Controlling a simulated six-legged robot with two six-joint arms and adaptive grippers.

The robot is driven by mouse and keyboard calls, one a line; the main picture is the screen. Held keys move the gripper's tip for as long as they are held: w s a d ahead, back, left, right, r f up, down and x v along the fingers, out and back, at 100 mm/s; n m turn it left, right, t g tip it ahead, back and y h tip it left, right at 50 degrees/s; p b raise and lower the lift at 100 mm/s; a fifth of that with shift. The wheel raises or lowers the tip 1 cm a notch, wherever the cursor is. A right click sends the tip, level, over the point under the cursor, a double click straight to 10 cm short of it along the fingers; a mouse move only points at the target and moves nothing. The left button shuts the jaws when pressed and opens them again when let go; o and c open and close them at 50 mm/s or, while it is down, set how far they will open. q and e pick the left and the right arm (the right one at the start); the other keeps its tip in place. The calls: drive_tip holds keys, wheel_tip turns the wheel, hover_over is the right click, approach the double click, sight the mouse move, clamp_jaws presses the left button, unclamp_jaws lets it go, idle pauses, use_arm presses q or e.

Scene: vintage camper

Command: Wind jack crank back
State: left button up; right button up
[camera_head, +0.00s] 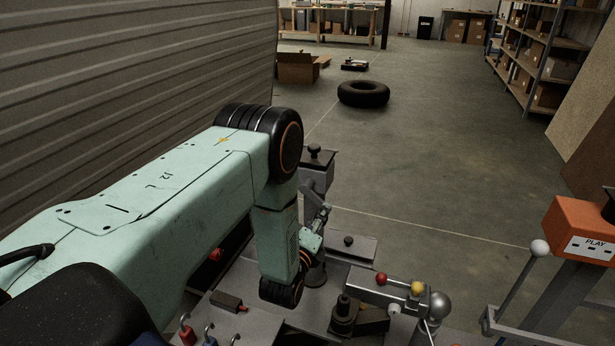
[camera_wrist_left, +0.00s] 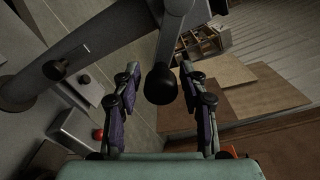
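The jack (camera_head: 316,172) is a grey upright post with a box-shaped head and a small black knob on top, beyond my left arm in the head view. In the left wrist view, a black round crank knob (camera_wrist_left: 161,87) on a grey rod sits between the fingers of my left gripper (camera_wrist_left: 158,72). The fingers are apart, with a gap on each side of the knob. In the head view my left gripper (camera_head: 320,214) is beside the jack post, partly hidden by my wrist. My right gripper is not in view.
The grey hitch coupling (camera_head: 375,288) has red and yellow balls. An orange box marked PLAY (camera_head: 581,228) stands at the right, near a lever with a white ball (camera_head: 540,248). A ribbed camper wall (camera_head: 130,70) is at the left. A tyre (camera_head: 363,93) lies on open floor.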

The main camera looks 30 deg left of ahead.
use_arm(q)
drive_tip(key=shift+o, duration=0.4)
drive_tip(key=shift+a+f, duration=0.1)
drive_tip(key=shift+s, duration=0.15)
drive_tip(key=shift+s+p, duration=0.45)
drive_tip(key=shift+s, duration=0.05)
drive_tip(key=v, duration=0.2)
drive_tip(key=p+v, duration=0.1)
drive_tip(key=shift+s+d+p, duration=0.3)
drive_tip(key=shift+s, duration=0.05)
drive_tip(key=v, duration=0.7)
drive_tip(key=shift+s, duration=0.25)
drive_tip(key=shift+d, duration=0.1)
